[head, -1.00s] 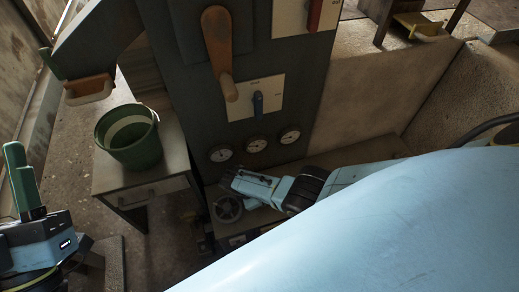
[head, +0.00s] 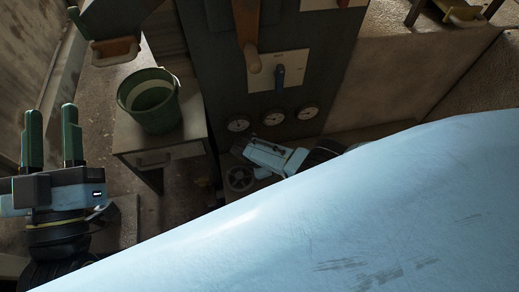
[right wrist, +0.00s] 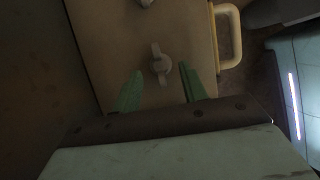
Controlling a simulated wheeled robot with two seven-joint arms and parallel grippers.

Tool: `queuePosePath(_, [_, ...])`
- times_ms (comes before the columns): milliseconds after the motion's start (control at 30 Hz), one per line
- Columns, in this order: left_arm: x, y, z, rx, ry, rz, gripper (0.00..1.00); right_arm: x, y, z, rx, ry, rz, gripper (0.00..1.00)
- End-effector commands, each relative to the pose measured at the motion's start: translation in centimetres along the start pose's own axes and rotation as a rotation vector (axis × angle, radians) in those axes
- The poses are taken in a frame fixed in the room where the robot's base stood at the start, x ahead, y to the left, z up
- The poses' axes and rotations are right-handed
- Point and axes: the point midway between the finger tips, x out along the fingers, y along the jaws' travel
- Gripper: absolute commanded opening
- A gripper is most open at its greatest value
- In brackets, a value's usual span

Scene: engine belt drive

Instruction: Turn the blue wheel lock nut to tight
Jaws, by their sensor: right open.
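A pale wing-shaped nut (right wrist: 160,62) stands on a flat tan surface (right wrist: 112,42) in the right wrist view. No clear blue shows on it, and I cannot read its setting. My right gripper (right wrist: 160,74) is open, with one green finger on each side of the nut's near end, apparently apart from it. In the head view a spoked wheel (head: 239,178) sits low by the dark panel; its colour looks grey. A pale blue part of my right arm (head: 268,154) is beside it. My left gripper (head: 52,113) is open and empty at the far left.
A pale handle (right wrist: 236,35) stands right of the nut. A green bucket (head: 150,98) stands on a small table (head: 180,150). My blue body covers the lower right.

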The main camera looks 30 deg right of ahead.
Motion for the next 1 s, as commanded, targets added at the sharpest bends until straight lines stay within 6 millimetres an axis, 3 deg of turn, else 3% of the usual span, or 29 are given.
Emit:
queuePosePath(267, [-0.8,-0.9,4.3,0.012,-0.305,-0.021,0.37,-2.1,0.0,0.1,0.000,0.000,0.000,0.43])
queuePosePath(467, [-2.6,-1.6,7.5,0.019,-0.525,-0.040,0.37,-3.4,0.0,0.1,0.000,0.000,0.000,0.43])
queuePosePath(767, [-6.7,-2.7,11.2,0.023,-0.856,-0.071,0.37,-5.3,0.0,0.1,0.000,0.000,0.000,0.43])
queuePosePath(1000, [-11.0,-3.5,13.2,0.020,-1.121,-0.098,0.37,-6.9,0.0,0.1,0.000,0.000,-0.001,0.43])
